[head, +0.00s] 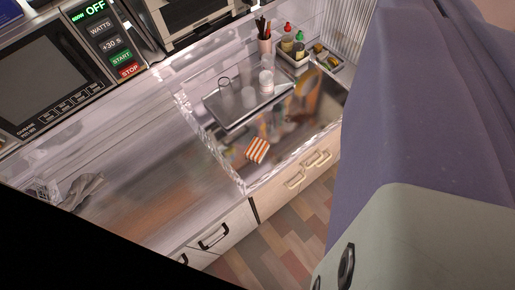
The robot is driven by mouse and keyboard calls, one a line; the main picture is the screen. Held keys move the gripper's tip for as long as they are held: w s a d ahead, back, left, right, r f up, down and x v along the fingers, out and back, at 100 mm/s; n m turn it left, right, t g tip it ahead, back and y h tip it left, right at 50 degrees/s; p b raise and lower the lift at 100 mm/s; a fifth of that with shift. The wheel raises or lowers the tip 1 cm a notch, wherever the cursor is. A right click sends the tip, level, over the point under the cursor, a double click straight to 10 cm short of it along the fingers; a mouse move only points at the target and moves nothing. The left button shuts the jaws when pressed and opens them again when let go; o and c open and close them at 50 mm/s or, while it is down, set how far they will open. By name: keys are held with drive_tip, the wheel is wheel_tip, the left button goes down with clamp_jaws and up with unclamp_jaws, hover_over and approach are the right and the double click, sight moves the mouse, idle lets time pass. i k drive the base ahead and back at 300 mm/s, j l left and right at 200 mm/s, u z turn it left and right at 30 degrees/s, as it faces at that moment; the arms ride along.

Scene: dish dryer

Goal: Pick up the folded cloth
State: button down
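My gripper does not show in this view. Large purple and pale parts of my own arm fill the right side and hide what lies behind them.
A dark tray (222,116) with clear glasses stands behind the cloth. Bottles (287,39) and a utensil cup (264,39) stand farther back. A microwave (45,75) is at left. A grey crumpled item (82,190) lies at lower left. The counter (145,165) between is bare.

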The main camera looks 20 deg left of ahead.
sight(256, 150)
drive_tip(key=i+l, duration=0.2)
drive_tip(key=i+l+u, duration=0.9)
drive_tip(key=i+j+u, duration=0.15)
drive_tip(key=u, duration=0.3)
drive_tip(key=i+u, duration=0.25)
drive_tip(key=u, duration=0.15)
